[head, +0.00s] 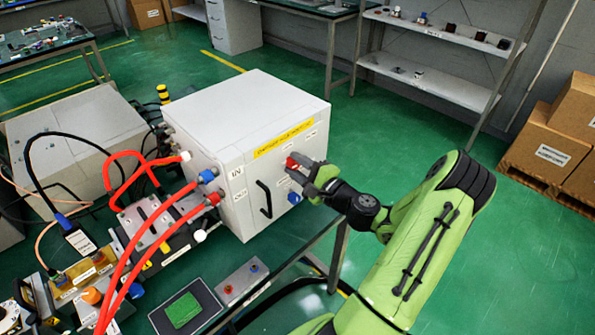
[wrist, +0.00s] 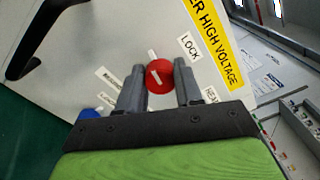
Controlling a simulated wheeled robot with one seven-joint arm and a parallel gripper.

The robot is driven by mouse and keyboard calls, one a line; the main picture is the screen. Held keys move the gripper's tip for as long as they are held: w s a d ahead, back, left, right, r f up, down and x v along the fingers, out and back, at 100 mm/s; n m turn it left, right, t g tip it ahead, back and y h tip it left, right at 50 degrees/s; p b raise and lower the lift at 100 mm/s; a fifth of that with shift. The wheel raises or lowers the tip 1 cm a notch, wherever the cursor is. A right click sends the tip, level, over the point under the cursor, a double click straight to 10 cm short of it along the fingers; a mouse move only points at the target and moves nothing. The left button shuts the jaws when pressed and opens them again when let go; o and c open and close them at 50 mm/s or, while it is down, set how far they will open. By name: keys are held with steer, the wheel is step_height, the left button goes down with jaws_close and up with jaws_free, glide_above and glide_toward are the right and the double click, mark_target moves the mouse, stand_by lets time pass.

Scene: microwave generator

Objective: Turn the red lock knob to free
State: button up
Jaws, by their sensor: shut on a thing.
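The red lock knob (wrist: 160,76) is on the front face of the white generator cabinet (head: 203,110). In the wrist view it sits between my two fingers, with a pale pointer bar across it. A "LOCK" label (wrist: 189,46) is above right of it. My gripper (wrist: 160,85) is shut on the knob, one finger on each side. In the head view the knob (head: 292,163) shows just left of my gripper (head: 310,176), which partly covers it. Other labels around the knob are partly hidden by the fingers.
A black door handle (head: 264,199) and a blue knob (head: 294,198) are on the same face. Red hoses (head: 150,245) enter the cabinet's left side. Boxes (head: 560,130) stand at far right.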

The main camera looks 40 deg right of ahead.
steer(key=shift+n+b, duration=0.75)
steer(key=shift+n, duration=0.25)
steer(key=o, duration=1)
steer(key=shift+o, duration=0.2)
steer(key=shift+s, duration=0.1)
steer(key=s, duration=1.5)
steer(key=shift+s+d, duration=0.2)
steer(key=shift+s, duration=0.15)
